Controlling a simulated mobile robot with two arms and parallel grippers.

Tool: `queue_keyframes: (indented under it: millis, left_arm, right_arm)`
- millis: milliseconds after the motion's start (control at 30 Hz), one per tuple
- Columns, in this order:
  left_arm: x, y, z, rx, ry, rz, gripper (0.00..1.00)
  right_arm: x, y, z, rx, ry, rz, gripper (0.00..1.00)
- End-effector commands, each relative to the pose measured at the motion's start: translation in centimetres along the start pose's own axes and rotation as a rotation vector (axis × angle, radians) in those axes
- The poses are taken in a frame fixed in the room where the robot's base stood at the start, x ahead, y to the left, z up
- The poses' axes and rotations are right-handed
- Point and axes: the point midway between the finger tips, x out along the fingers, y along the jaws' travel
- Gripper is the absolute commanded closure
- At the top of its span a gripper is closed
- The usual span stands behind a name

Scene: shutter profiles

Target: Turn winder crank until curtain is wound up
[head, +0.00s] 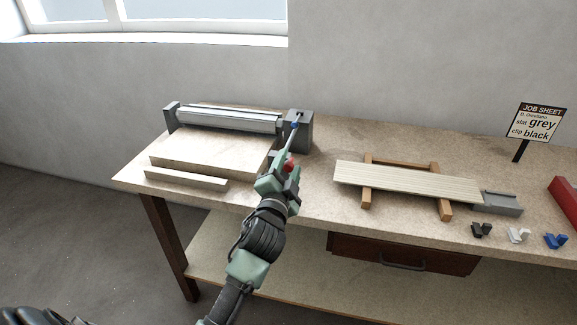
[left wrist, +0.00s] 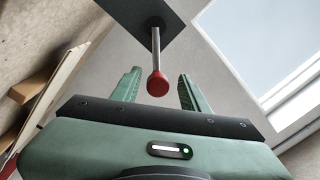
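The winder's grey roller (head: 228,118) lies between two dark end blocks at the back left of the bench, with pale grey curtain slats on it. How much curtain is wound is hard to tell. The crank comes out of the right end block (head: 300,130); its metal rod (left wrist: 156,48) ends in a red knob (left wrist: 157,84). My left gripper (head: 288,168) is at the knob. In the left wrist view its two green fingers are apart, with the knob showing between them and a gap on each side. My right gripper is out of view.
A beige board (head: 210,154) and a loose strip (head: 186,179) lie before the roller. Right are a slatted panel (head: 405,182) on a wooden rack, a grey block (head: 498,203), black (head: 481,230), white (head: 518,235) and blue (head: 556,241) clips, and a job sheet (head: 540,122).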

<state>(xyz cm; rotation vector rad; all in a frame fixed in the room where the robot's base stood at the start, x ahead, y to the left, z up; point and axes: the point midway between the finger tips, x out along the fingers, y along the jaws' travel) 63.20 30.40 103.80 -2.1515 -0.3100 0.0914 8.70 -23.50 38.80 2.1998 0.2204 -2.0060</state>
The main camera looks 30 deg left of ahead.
Motion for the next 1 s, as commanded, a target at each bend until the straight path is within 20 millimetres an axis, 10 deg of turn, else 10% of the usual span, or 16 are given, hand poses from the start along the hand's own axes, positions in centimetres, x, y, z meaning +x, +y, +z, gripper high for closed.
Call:
queue_keyframes:
  millis: [633,1000]
  left_arm:
    - [-7.1,0.2,0.2,0.0,-0.001,0.002,0.55]
    - [-7.8,0.0,0.1,0.0,-0.001,0.001,0.55]
  right_arm:
    - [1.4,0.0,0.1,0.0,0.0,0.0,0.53]
    - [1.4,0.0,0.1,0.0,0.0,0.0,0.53]
